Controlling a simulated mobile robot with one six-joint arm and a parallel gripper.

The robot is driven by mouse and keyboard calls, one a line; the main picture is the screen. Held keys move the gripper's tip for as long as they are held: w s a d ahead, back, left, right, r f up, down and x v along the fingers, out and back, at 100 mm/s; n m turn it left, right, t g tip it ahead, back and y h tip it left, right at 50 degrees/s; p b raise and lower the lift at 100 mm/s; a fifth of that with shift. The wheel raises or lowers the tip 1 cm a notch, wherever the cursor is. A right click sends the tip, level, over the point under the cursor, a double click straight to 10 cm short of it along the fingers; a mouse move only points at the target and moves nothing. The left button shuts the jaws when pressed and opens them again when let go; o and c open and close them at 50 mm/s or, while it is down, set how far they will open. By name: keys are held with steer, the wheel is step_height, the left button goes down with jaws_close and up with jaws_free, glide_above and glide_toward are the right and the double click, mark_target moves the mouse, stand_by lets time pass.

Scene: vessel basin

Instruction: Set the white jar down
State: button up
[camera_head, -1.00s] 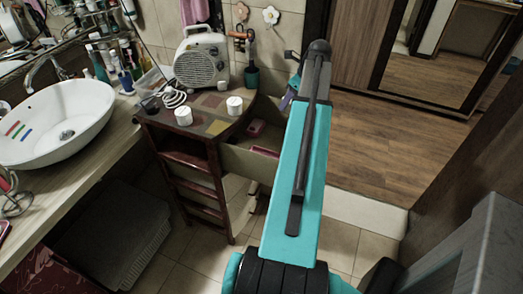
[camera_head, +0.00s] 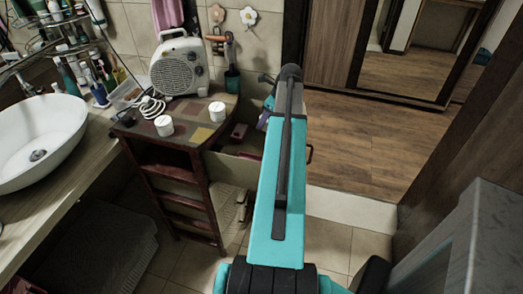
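Two white jars stand upright on the small patchwork-topped table: one jar (camera_head: 163,126) near its front left, the other jar (camera_head: 217,111) farther right. I cannot tell which one the task means. My teal arm reaches up the middle of the picture, to the right of the table. Only a small teal and purple part at its far end, by my gripper (camera_head: 265,114), shows past the arm. The fingers are hidden, so I cannot see whether they are open or hold anything.
The table (camera_head: 196,133) has an open drawer (camera_head: 226,167) with reddish items inside. A sink (camera_head: 40,140) is left. Wooden floor (camera_head: 370,140) lies clear at right.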

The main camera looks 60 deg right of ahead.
mark_target(265, 130)
steer(key=shift+f+p, duration=0.6)
steer(key=shift+f, duration=2.45)
steer(key=shift+f+p, duration=0.4)
steer(key=shift+f, duration=1.45)
steer(key=shift+f, duration=0.1)
steer(key=o, duration=1.1)
steer(key=shift+o, duration=0.2)
steer(key=b+v, duration=0.2)
steer(key=v, duration=1)
